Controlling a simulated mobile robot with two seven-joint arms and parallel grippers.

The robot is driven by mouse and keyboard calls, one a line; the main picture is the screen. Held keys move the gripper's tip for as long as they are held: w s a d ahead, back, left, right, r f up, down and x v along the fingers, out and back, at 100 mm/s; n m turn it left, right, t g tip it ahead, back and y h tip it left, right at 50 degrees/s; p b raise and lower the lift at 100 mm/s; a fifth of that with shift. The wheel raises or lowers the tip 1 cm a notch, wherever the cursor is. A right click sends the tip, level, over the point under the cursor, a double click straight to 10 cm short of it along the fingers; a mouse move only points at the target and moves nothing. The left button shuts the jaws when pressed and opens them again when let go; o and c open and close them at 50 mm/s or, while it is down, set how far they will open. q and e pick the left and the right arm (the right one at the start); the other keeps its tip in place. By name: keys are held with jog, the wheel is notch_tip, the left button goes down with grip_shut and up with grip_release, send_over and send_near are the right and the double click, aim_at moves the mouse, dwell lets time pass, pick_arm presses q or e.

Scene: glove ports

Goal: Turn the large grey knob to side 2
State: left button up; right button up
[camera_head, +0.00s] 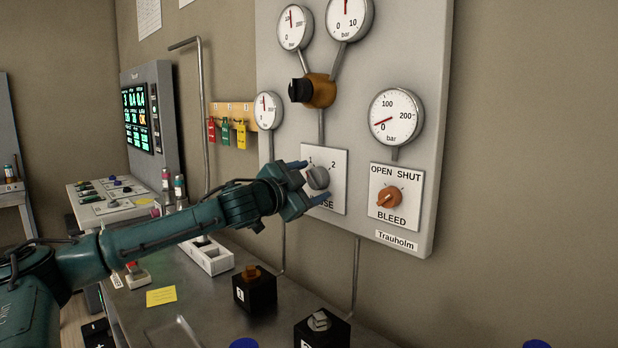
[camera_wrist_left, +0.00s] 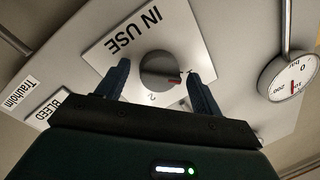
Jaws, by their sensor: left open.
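The large grey knob (camera_head: 318,177) sits on a white plate (camera_head: 335,196) marked 1, 2 and a partly hidden IN USE. In the left wrist view the knob (camera_wrist_left: 160,69) shows a red pointer mark directed toward side 1; the 2 (camera_wrist_left: 152,98) lies away from it. My left gripper (camera_head: 311,182) is open at the knob, one blue finger above it and one below in the head view. In the left wrist view its fingers (camera_wrist_left: 162,75) stand on either side of the knob with gaps visible. I cannot tell how deep they reach. My right gripper is not in view.
An orange BLEED knob (camera_head: 389,198) is to the right on the same panel (camera_head: 436,120). A black-handled orange valve (camera_head: 318,90) and gauges are above. Black boxes with knobs (camera_head: 255,289) stand on the bench below. Coloured tags (camera_head: 225,132) hang at left.

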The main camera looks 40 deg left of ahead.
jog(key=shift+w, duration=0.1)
pick_arm(q)
jog(key=c, duration=1)
jog(key=shift+o, duration=0.2)
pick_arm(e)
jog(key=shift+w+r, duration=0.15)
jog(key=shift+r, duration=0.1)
pick_arm(q)
jog(key=shift+f+m, duration=0.1)
jog(key=shift+m, duration=0.3)
jog(key=m, duration=0.4)
jog(key=shift+f+t+b, duration=0.15)
jog(key=shift+t+b, duration=0.15)
jog(key=m, duration=0.4)
jog(key=shift+m+t+h, duration=0.3)
jog(key=shift+m+h, duration=0.1)
jog(key=m+h, duration=0.1)
jog(key=m, duration=0.4)
jog(key=shift+a+b, duration=0.1)
jog(key=shift+b, duration=0.3)
jog(key=shift+m+t+h, duration=0.3)
jog(key=shift+m+h, duration=0.3)
jog(key=shift+m, duration=1.8)
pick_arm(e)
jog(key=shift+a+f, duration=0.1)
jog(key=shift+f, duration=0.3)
pick_arm(q)
jog(key=shift+m, duration=0.3)
